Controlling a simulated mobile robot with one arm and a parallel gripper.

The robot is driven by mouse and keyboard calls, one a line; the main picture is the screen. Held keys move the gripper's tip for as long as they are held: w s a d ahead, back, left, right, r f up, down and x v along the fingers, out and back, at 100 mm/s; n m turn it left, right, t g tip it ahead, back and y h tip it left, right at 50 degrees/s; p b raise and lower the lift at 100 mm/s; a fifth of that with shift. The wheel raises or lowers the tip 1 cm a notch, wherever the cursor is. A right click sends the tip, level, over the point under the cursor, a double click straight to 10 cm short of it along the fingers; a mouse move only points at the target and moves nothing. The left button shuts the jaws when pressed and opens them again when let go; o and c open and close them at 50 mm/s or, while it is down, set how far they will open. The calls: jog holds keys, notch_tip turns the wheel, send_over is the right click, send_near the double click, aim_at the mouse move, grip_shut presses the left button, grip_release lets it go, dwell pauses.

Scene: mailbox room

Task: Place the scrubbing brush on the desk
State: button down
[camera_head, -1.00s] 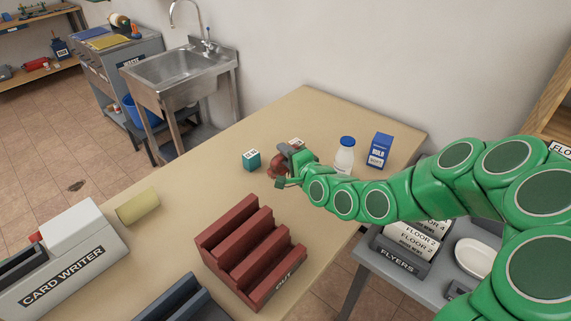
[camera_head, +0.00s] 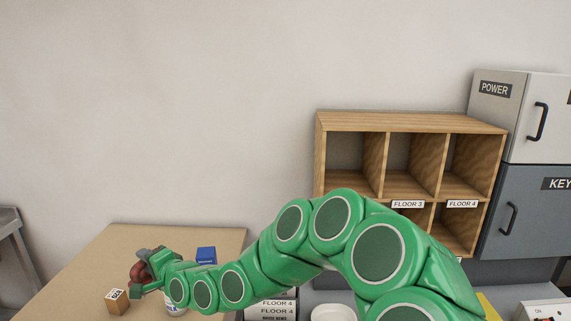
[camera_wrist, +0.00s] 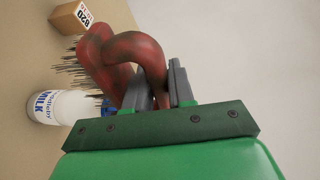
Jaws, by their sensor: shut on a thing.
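The scrubbing brush (camera_wrist: 112,55) has a worn red looped handle and dark bristles. It fills the middle of the wrist view, and its red handle also shows in the head view (camera_head: 139,273). My gripper (camera_wrist: 158,85) is shut on the brush's handle; in the head view it (camera_head: 150,266) is above the desk's surface. The desk (camera_head: 70,275) is tan and lies at the lower left of the head view. I cannot tell whether the bristles touch the desk.
A milk bottle (camera_wrist: 62,107) stands close to the brush, and a small brown box (camera_head: 117,301) is beside it. A blue box (camera_head: 206,255) stands farther back. A wooden cubby shelf (camera_head: 412,122) and grey cabinets (camera_head: 520,205) are at right. The desk's left part looks clear.

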jog(key=w+d+r+m+t+h, duration=0.1)
jog(key=w+d+m+t+h, duration=0.15)
jog(key=w+d, duration=0.4)
jog(key=w+d+m+t+h, duration=0.2)
jog(key=w+d+m+h, duration=0.15)
jog(key=d, duration=0.65)
jog(key=w+d+r+m+t+h, duration=0.1)
jog(key=w+d+m+t+h, duration=0.1)
jog(key=w+d, duration=0.45)
jog(key=d+r+m+h, duration=0.1)
jog(key=d+m+h, duration=0.5)
jog(key=d, duration=2.2)
jog(key=h, duration=0.4)
jog(key=shift+d+r+m, duration=0.2)
jog(key=shift+d+m, duration=0.1)
jog(key=shift+m, duration=0.1)
dwell(2.1)
